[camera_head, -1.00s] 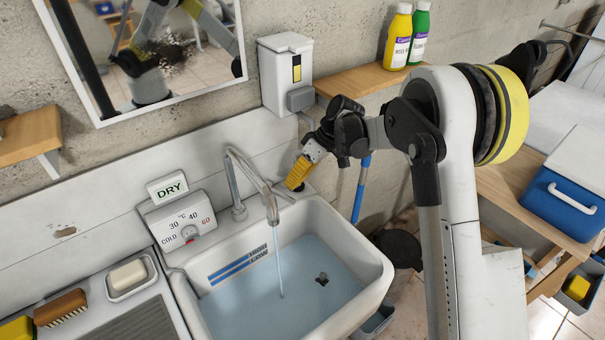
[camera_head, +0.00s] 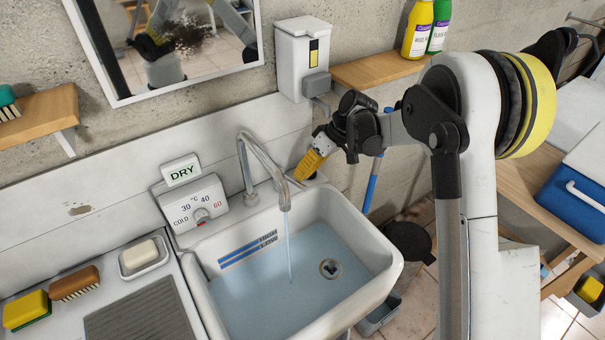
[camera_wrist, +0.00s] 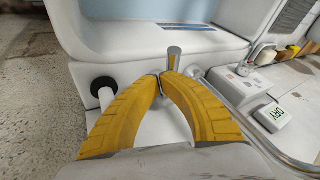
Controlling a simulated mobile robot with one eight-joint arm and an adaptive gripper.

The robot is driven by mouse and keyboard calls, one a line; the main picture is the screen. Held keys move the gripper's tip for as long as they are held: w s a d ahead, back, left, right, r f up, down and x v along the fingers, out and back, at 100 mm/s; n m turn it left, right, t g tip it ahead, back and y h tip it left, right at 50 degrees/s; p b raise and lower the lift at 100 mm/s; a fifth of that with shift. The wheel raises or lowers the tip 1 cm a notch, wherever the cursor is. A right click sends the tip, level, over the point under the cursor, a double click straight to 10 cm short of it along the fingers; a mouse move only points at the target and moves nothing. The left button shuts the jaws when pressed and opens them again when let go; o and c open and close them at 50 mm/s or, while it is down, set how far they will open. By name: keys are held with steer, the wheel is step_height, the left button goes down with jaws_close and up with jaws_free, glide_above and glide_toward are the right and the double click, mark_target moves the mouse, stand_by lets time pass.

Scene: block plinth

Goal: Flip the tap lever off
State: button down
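The chrome tap (camera_head: 262,158) arches over the white sink (camera_head: 372,250), and a thin stream of water (camera_head: 289,250) runs from its spout into the basin. A short metal lever (camera_head: 296,183) sits by the tap, just below my yellow fingertips. My gripper (camera_head: 303,174) points down-left at the sink's back right corner. In the wrist view my gripper (camera_wrist: 160,76) has its yellow fingers arched together, tips meeting, with nothing seen between them. A metal post (camera_wrist: 174,60) stands right beyond the tips; I cannot tell whether they touch it.
A temperature dial box (camera_head: 196,205) with a DRY sign (camera_head: 181,170) stands left of the tap. A soap dish (camera_head: 143,258), brush (camera_head: 75,284) and sponge (camera_head: 26,311) lie farther left. A white dispenser (camera_head: 303,60) hangs above my gripper. A blue pole (camera_head: 371,187) is behind my arm.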

steer(key=shift+s+a+m, duration=0.1)
steer(key=shift+s+m, duration=0.15)
steer(key=shift+m, duration=0.15)
steer(key=shift+s+a+m+t, duration=0.3)
steer(key=shift+s+m+t, duration=0.35)
steer(key=shift+m, duration=0.35)
steer(key=a+m+t, duration=0.1)
steer(key=m, duration=0.1)
steer(key=s+a+m+t+h, duration=0.1)
steer(key=m, duration=0.1)
steer(key=s+a+m+t+b, duration=0.1)
steer(key=m, duration=0.1)
steer(key=shift+s+a, duration=0.2)
steer(key=shift+a, duration=0.2)
steer(key=shift+s, duration=0.1)
